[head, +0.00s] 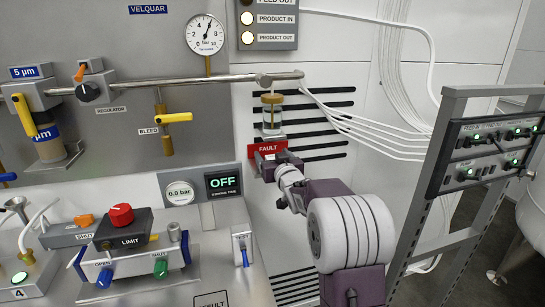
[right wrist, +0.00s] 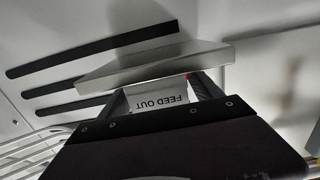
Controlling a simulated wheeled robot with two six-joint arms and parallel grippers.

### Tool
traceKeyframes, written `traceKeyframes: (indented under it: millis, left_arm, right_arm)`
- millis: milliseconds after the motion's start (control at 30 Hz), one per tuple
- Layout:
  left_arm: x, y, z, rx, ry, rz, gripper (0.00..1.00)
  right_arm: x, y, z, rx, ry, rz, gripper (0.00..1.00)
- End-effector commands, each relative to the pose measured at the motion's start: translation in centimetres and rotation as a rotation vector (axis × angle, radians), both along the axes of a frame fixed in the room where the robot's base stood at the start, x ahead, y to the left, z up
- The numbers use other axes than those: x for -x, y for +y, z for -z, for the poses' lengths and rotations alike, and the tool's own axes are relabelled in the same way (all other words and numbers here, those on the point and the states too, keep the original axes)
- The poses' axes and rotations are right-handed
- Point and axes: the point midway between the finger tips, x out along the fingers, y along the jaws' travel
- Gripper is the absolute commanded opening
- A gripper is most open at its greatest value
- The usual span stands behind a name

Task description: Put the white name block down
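My right gripper (head: 268,163) is at the wall panel, just below the red FAULT plate (head: 267,149) and the small jar. In the right wrist view, the white name block (right wrist: 160,95), lettered FEED OUT and upside down there, sits between the two fingers of my right gripper (right wrist: 160,92). The fingers appear closed on its two sides. A pale metal ledge (right wrist: 150,65) is right beyond the block; whether they touch I cannot tell. In the head view the block is hidden by the gripper. My left gripper is in neither view.
A glass jar (head: 272,115) hangs from the pipe above the FAULT plate. Dark vent slots (head: 325,122) line the wall. White cables run to the right, near a rack with green lights (head: 490,150). An OFF display (head: 223,183) and valve knobs are left of my right arm.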

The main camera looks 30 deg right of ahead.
Motion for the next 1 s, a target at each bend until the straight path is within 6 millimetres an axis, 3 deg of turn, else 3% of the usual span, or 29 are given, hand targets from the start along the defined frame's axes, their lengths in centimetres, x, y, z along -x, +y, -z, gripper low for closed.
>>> traceKeyframes:
  millis: [267,700,833,1000]
  left_arm:
    - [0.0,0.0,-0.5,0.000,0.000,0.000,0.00]
    - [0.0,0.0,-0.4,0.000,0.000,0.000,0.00]
    - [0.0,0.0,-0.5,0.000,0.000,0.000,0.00]
    - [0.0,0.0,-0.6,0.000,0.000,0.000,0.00]
  right_arm:
    - [0.3,0.1,-0.6,0.000,0.000,0.000,0.74]
    - [9.4,2.2,-1.0,0.000,-0.001,0.002,0.74]
    - [11.0,2.6,-1.1,0.001,-0.001,0.002,0.74]
    - [11.7,2.8,-1.0,0.000,-0.001,0.000,0.74]
